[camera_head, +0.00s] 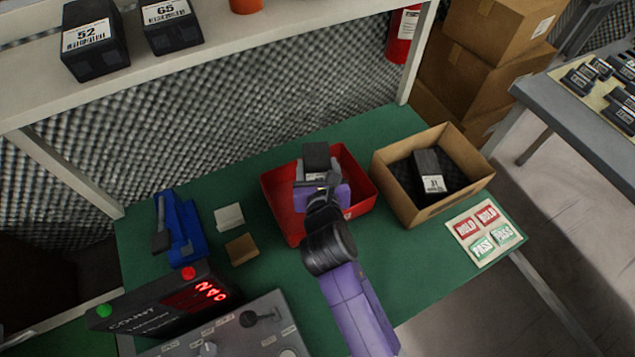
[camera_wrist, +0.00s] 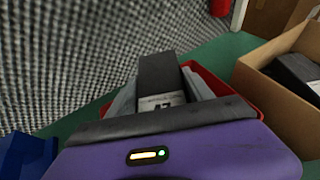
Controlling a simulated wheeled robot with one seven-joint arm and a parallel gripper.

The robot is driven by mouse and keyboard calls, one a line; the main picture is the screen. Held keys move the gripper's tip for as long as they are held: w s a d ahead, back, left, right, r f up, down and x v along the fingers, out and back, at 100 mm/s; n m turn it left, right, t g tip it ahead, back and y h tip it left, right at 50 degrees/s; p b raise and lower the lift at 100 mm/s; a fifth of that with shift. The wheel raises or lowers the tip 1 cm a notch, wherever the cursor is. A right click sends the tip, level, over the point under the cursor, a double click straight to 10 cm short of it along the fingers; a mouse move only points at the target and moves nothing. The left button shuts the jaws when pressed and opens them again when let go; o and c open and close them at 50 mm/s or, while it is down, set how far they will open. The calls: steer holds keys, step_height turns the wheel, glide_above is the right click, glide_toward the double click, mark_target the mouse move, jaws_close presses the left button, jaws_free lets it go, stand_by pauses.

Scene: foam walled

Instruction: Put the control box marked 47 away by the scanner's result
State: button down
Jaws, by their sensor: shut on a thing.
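A dark control box (camera_head: 316,157) is held in my gripper (camera_head: 320,182). It also shows in the wrist view (camera_wrist: 160,78), with a white label that appears to read 47. My gripper is shut on it, with a grey finger on each side. The box is over or inside the red bin (camera_head: 361,206); I cannot tell whether it touches the bin. An open cardboard box (camera_head: 447,203) right of the bin holds another dark labelled box (camera_head: 430,173). No scanner is clearly identifiable.
A display unit (camera_head: 160,310) with red digits, a red lamp and a green lamp stands front left beside a grey control panel (camera_head: 240,335). A blue device (camera_head: 183,230) is at left. A HOLD/PASS card (camera_head: 487,232) lies at right. Boxes 52 (camera_head: 95,45) and 65 (camera_head: 170,22) are on the shelf.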

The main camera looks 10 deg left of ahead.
step_height(320, 180, down, 6)
steer(key=shift+b, duration=0.85)
steer(key=shift+r, duration=0.1)
steer(key=shift+f, duration=0.4)
